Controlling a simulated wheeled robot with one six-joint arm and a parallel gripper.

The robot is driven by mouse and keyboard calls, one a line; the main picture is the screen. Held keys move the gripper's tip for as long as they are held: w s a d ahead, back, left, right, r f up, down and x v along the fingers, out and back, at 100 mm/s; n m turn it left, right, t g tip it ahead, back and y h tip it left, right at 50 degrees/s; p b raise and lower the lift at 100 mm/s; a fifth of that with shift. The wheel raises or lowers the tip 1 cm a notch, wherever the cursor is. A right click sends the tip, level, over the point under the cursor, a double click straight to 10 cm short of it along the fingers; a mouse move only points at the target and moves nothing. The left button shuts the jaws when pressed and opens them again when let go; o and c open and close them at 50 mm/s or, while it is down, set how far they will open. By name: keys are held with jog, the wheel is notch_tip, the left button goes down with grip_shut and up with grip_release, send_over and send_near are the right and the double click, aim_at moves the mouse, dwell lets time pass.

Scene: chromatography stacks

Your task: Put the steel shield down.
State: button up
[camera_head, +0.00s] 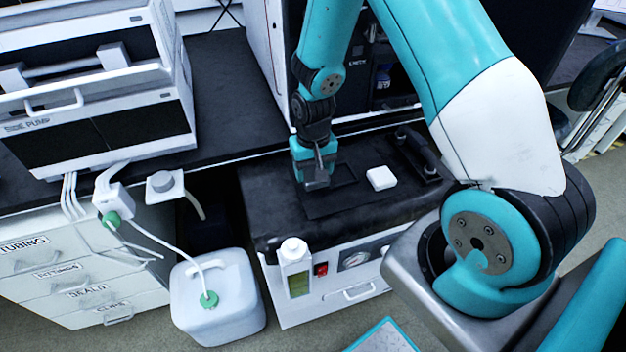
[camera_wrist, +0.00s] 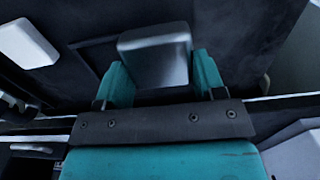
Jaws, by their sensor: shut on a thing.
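The steel shield (camera_wrist: 156,58) is a smooth grey metal piece with a rounded edge, between the two teal fingers in the wrist view. My gripper (camera_wrist: 157,82) is shut on it. In the head view my gripper (camera_head: 317,172) points down over the black top (camera_head: 270,190) of a low white unit, and the shield (camera_head: 316,184) shows as a small grey shape below the fingers. A dark flat rectangle (camera_head: 343,174) lies right beside it on that top. I cannot tell whether the shield touches the surface. The fingers hide part of it.
A small white block (camera_head: 381,178) and a black handle (camera_head: 418,157) are to the right on the black top. A white bottle (camera_head: 295,268) stands at the unit's front. A white jug (camera_head: 217,310) is on the floor at left. A tall cabinet (camera_head: 272,60) stands behind.

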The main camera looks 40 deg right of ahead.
aim_at(313, 181)
jog(key=shift+f, duration=1.9)
jog(key=shift+f, duration=0.2)
jog(key=o, duration=1.1)
jog(key=shift+r, duration=0.1)
jog(key=shift+o, duration=0.2)
